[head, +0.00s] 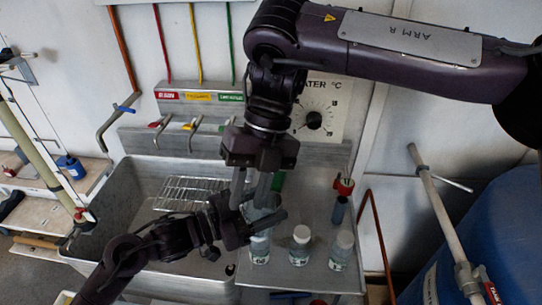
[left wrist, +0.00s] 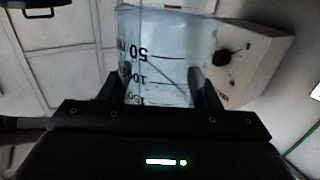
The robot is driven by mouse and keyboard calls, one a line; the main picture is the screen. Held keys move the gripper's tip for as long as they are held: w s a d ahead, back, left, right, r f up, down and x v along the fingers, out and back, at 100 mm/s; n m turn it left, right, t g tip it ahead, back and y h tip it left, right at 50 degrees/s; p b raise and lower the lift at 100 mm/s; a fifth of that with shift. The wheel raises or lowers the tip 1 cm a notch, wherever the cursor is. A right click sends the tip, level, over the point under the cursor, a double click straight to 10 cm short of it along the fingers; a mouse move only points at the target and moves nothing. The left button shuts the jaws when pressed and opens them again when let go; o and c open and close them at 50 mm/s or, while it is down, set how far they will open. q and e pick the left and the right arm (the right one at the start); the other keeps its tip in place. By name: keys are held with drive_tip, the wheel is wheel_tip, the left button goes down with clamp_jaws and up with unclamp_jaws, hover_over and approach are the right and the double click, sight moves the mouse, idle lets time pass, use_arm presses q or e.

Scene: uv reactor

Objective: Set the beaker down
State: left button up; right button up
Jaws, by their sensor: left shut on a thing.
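My left gripper (head: 258,210) reaches in from the lower left and is shut on the clear beaker (left wrist: 165,50). The left wrist view shows the beaker's black graduation marks, upside down in the picture, between the two fingers. In the head view the beaker (head: 256,214) is mostly hidden by the fingers, over the steel bench (head: 310,190); I cannot tell whether it touches anything below. My right gripper (head: 250,190) points down just above and behind the left one, its fingers apart with nothing clearly between them.
Several labelled bottles, among them a white-capped one (head: 300,243) and a right one (head: 340,250), stand on the bench close by. A steel sink (head: 120,205) with a wire rack (head: 190,192) is left. A red-topped bottle (head: 343,186) stands at the back right. A blue drum (head: 490,240) is far right.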

sight(271, 202)
drive_tip(key=w+d+r+n+t+h, duration=0.1)
drive_tip(key=w+d+r+t+h, duration=0.1)
drive_tip(key=w+d+t+h, duration=0.3)
drive_tip(key=f, duration=0.4)
drive_tip(key=a+f+y, duration=0.1)
drive_tip(key=f, duration=0.3)
drive_tip(key=w+f+y, duration=0.1)
drive_tip(key=f, duration=0.2)
drive_tip(key=shift+a+f+g, duration=0.3)
drive_tip(key=shift+f+g, duration=0.1)
clamp_jaws()
use_arm(q)
drive_tip(key=o, duration=1)
drive_tip(key=shift+o, duration=0.4)
drive_tip(key=shift+a, duration=0.1)
